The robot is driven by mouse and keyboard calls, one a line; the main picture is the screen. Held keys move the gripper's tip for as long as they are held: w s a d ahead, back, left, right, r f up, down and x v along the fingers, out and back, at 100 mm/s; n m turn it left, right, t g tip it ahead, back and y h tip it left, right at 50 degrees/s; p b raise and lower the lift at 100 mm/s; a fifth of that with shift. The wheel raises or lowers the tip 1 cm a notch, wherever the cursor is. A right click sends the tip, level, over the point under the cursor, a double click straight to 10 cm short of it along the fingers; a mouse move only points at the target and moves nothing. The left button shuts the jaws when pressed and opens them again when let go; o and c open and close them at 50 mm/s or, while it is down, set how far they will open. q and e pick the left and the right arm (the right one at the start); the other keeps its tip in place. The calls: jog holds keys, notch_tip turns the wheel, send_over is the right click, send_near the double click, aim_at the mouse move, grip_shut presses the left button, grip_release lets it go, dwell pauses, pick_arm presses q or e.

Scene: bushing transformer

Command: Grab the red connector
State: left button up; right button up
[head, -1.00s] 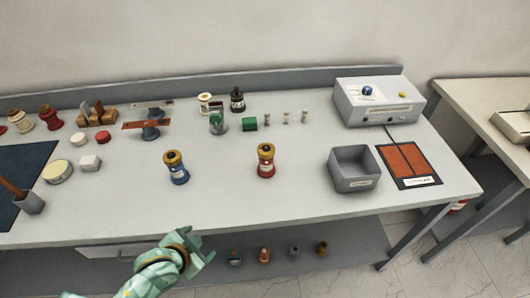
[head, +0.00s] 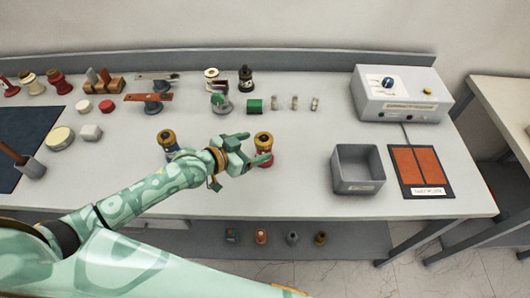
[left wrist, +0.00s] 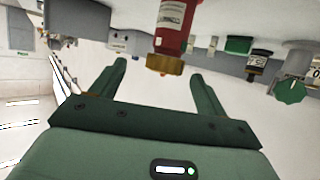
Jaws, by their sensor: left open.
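The red connector (head: 265,147) stands upright on the grey workbench, with a gold ring on top. My left gripper (head: 256,148) is open and just left of it, its fingers pointing toward it. In the left wrist view the red connector (left wrist: 171,35) appears upside down, ahead of the gap between the two open fingers, near their tips. I see no grip on it. My right gripper is not in view.
A blue connector (head: 167,139) stands to the left, partly hidden by my left arm. Small cylinders and a green part (head: 255,105) stand behind. A grey bin (head: 358,184) and a control box (head: 398,103) are to the right.

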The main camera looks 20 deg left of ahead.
aim_at(268, 139)
pick_arm(q)
jog(key=shift+x, duration=0.9)
jog(key=shift+w+d+f, duration=0.2)
jog(key=shift+w, duration=0.2)
jog(key=x, duration=0.2)
jog(key=b+x, duration=0.1)
jog(key=x, duration=0.1)
jog(key=shift+w+a+f+b, duration=0.1)
jog(key=shift+a+b, duration=0.2)
jog(key=shift+a, duration=0.05)
jog(key=shift+w+d+f, duration=0.1)
jog(key=shift+w+d, duration=0.15)
jog(key=shift+w, duration=0.1)
jog(key=shift+s, duration=0.1)
jog(key=shift+c, duration=0.6)
jog(key=c, duration=1.1)
jog(key=shift+c, duration=0.2)
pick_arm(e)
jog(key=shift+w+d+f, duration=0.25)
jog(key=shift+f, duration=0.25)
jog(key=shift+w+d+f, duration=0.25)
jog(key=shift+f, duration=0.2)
